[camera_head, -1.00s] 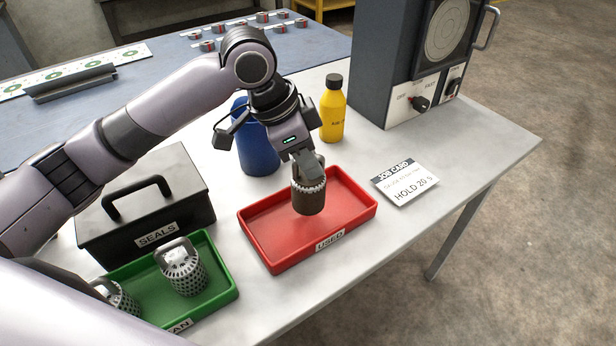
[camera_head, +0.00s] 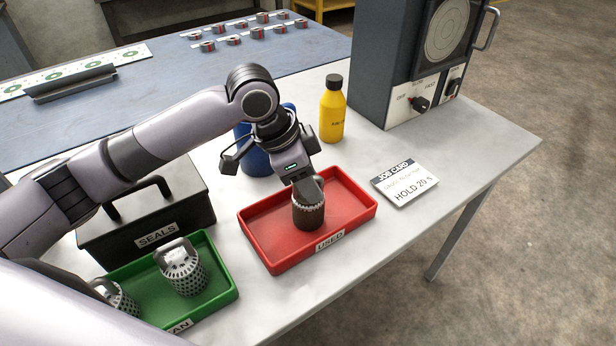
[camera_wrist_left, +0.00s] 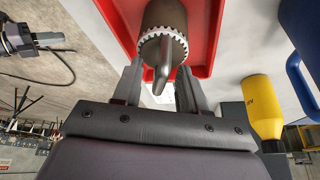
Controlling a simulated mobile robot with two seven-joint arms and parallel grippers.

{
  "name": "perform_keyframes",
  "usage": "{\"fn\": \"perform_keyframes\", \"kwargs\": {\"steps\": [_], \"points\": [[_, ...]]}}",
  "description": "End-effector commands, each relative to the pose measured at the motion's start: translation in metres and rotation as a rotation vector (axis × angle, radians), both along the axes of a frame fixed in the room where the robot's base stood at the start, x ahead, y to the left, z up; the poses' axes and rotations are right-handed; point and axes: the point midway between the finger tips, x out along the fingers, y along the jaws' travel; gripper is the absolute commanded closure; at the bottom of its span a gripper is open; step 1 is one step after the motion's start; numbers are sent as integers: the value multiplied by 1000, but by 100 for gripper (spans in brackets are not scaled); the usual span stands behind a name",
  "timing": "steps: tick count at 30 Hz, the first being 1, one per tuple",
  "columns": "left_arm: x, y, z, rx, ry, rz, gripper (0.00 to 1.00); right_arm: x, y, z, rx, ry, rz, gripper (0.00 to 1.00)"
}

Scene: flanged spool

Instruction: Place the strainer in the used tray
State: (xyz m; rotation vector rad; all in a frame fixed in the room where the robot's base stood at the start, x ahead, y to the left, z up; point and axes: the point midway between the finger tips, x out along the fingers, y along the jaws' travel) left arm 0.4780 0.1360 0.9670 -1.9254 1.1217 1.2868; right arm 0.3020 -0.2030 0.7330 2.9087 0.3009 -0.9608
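The brown, dirty strainer (camera_head: 309,214) with a pale toothed rim stands upright inside the red used tray (camera_head: 262,254), apparently on its floor. My left gripper (camera_head: 312,188) is right above it, with its fingers around the handle. In the left wrist view, the strainer (camera_wrist_left: 163,22) is beyond the fingertips. Its looped handle (camera_wrist_left: 163,66) lies between the two fingers (camera_wrist_left: 160,75), with a narrow gap at the sides, so the gripper looks open. The red tray (camera_wrist_left: 208,35) is behind it. My right gripper is not in view.
A green tray (camera_head: 222,296) holds two clean metal strainers (camera_head: 184,270), beside the black seals box (camera_head: 185,205). A blue container (camera_head: 258,160) and yellow bottle (camera_head: 332,112) stand behind the red tray. A job card (camera_head: 405,184) lies right, before a grey machine (camera_head: 385,60).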

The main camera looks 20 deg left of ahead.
Motion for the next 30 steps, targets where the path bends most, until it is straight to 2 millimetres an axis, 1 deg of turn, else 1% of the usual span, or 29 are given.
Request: {"fn": "perform_keyframes", "kwargs": {"steps": [4, 7, 11, 15, 21, 25, 30], "points": [[0, 0, 2, -1, -1, -1, 58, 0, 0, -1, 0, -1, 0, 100], [-1, 3, 10, -1, -3, 0, 58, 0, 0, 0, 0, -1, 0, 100], [-5, 10, 32, 0, -5, 0, 58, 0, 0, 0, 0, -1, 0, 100], [-11, 21, 61, -1, -6, 2, 58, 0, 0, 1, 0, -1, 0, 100], [-18, 33, 95, 1, -3, 0, 58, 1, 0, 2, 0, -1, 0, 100], [-21, 38, 108, 0, -2, 1, 58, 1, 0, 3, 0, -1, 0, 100], [-22, 40, 113, 0, 0, 0, 58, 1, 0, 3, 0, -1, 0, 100]]}}
